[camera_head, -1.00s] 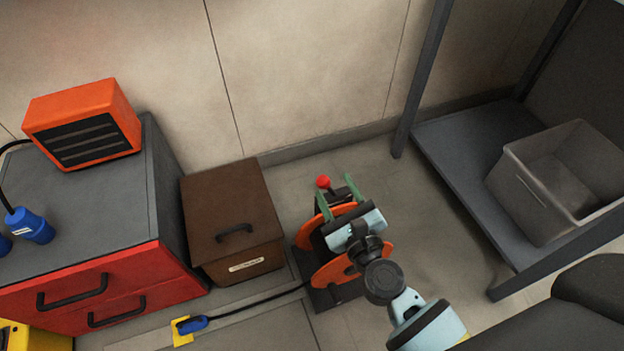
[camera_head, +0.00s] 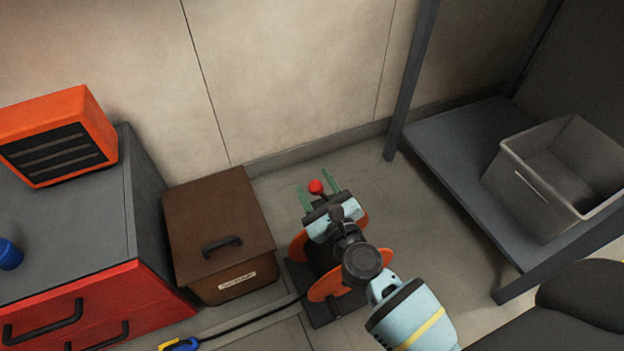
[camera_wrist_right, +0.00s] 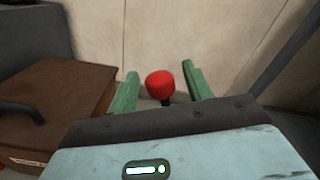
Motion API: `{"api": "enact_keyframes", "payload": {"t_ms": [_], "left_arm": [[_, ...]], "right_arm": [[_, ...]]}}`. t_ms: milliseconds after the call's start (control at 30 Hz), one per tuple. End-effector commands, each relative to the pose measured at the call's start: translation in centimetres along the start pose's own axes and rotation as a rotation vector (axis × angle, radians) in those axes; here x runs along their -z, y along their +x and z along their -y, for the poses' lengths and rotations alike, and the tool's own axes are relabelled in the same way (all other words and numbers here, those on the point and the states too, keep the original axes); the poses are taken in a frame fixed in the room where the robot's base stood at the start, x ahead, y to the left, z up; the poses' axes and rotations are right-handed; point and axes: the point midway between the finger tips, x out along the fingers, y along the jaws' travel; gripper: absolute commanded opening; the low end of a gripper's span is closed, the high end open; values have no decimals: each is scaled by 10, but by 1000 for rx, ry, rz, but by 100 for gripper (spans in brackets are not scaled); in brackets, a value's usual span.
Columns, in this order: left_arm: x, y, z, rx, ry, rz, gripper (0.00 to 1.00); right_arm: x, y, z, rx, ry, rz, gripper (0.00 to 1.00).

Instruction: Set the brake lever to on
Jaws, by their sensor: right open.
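The brake lever ends in a red ball knob (camera_head: 315,187) on the cable reel (camera_head: 328,285), whose flanges are orange. The knob also shows in the right wrist view (camera_wrist_right: 160,84), on a short dark stem. My right gripper (camera_head: 319,186) is open, with its green fingers on either side of the knob. In the right wrist view the knob lies between the two fingers (camera_wrist_right: 162,88), with a gap on each side. My right wrist and hand hide much of the reel and the lower lever. My left gripper is not in view.
A brown box (camera_head: 218,215) stands left of the reel, beside a grey cabinet with red drawers (camera_head: 110,305). A black cable (camera_head: 250,325) runs along the floor to a blue plug. A shelf (camera_head: 450,150) with a grey bin (camera_head: 545,190) stands right.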

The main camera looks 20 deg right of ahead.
Motion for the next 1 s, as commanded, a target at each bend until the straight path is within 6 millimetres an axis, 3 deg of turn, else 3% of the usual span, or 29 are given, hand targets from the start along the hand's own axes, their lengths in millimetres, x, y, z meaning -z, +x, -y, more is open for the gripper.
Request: {"api": "enact_keyframes", "payload": {"t_ms": [200,533,900,1000], "left_arm": [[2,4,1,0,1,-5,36],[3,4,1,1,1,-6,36],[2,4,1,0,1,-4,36],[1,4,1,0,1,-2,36]], "right_arm": [[0,18,0,-1,-1,0,50],[0,21,0,-1,0,0,49],[0,20,0,-1,-1,0,1],[0,20,0,-1,-1,0,0]]}}
